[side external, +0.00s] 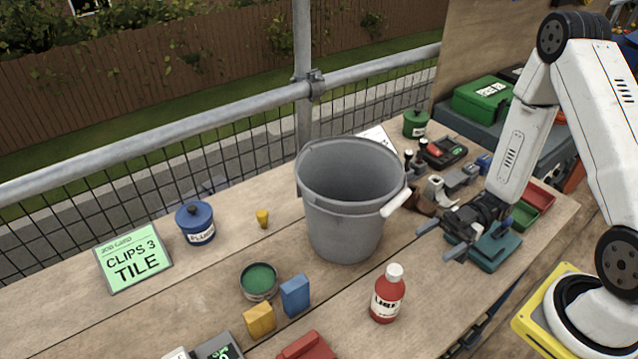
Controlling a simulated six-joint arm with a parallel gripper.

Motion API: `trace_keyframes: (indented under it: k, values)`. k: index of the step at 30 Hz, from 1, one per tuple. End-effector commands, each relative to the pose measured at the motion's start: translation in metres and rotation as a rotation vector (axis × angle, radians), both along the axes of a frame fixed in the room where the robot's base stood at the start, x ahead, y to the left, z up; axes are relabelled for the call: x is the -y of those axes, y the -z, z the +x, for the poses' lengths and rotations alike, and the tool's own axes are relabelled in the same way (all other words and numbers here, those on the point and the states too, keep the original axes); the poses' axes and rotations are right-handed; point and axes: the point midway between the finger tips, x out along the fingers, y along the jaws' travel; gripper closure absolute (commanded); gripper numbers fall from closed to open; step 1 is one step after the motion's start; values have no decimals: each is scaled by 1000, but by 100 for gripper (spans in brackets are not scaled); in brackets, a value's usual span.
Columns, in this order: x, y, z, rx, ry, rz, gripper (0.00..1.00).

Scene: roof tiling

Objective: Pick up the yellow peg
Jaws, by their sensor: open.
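The yellow peg (262,218) stands on the wooden bench left of the grey bucket, small in the side external view. My gripper (444,243) is open and empty. It is to the right of the bucket, low over the right part of the bench, near a teal tray. The bucket stands between my gripper and the peg in this view.
The grey bucket (350,200) is the tallest obstacle. A red bottle (387,296), blue block (295,296), yellow block (260,320), green tin (259,281), blue pot (195,223) and green sign (133,259) stand around. Bare wood surrounds the peg.

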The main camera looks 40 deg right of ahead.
Motion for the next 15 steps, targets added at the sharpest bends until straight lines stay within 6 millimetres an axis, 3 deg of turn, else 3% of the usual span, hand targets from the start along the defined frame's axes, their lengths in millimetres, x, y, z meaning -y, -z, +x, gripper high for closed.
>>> trace_keyframes:
  k: [5,15]
  values:
    - [0,-20,0,4,0,-2,15]
    - [0,-85,0,6,0,-3,15]
